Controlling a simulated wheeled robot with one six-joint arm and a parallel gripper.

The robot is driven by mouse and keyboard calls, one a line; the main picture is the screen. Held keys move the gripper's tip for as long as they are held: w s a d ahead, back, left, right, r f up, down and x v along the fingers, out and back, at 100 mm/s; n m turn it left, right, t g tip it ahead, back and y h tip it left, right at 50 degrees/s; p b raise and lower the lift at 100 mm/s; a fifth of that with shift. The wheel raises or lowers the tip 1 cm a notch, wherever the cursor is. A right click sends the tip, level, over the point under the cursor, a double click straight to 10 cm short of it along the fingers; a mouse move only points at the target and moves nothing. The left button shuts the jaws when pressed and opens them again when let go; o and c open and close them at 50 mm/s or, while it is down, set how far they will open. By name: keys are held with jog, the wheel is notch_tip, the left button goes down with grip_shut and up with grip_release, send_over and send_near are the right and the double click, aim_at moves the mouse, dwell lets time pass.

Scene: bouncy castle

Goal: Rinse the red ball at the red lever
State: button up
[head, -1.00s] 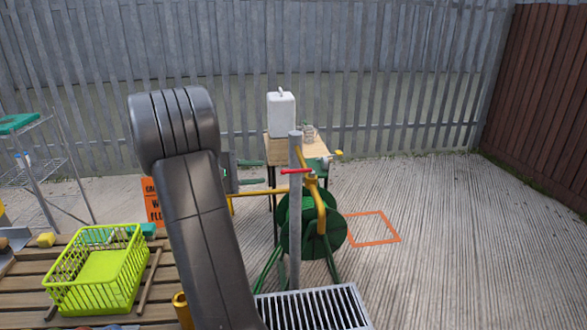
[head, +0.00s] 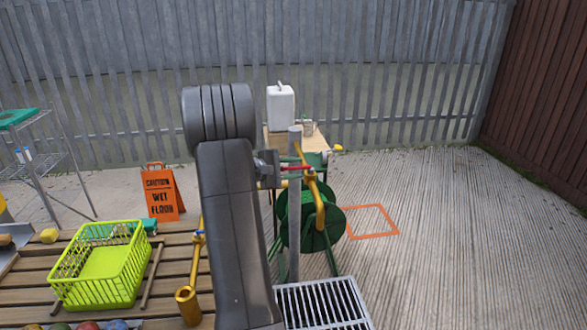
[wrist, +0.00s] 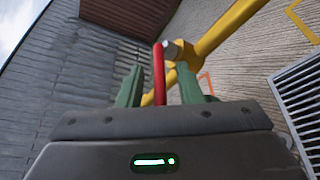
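The red lever (head: 297,168) sticks out from the yellow pipe (head: 311,185) at the grey post. In the wrist view the red lever (wrist: 159,73) appears between the green fingers of my gripper (wrist: 160,90). The fingers are apart, with gaps visible on both sides of the lever, and they hold no ball. In the head view my gripper (head: 272,168) is beside the post at the lever's height; its fingertips are hard to make out. A reddish ball (head: 88,326) lies at the bottom edge among other balls, mostly cut off.
A floor grate (head: 322,303) lies below the post. A green hose reel (head: 300,218) stands behind it. A lime basket (head: 100,285) sits on the slatted table at left. A wet-floor sign (head: 163,195) stands behind. An orange floor square (head: 372,222) marks clear ground at right.

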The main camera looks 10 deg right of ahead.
grip_shut()
jog(key=shift+f+b, duration=0.1)
jog(key=shift+b, duration=0.2)
jog(key=shift+s+f+n+t+b, duration=0.2)
jog(key=shift+n+t+b, duration=0.15)
jog(key=shift+b, duration=0.7)
jog(key=n+t+y+b, duration=0.1)
jog(key=b, duration=0.2)
jog(key=s+n+t+y+b, duration=0.1)
jog(key=t+b, duration=0.1)
jog(key=b, duration=0.1)
jog(key=shift+d+r+b, duration=0.1)
jog(key=shift+d+b, duration=0.05)
jog(key=shift+b, duration=0.2)
jog(key=shift+s+r+n+t, duration=0.1)
jog(key=shift+n+t, duration=0.15)
jog(key=shift+n, duration=0.1)
grip_release()
jog(key=shift+r, duration=0.1)
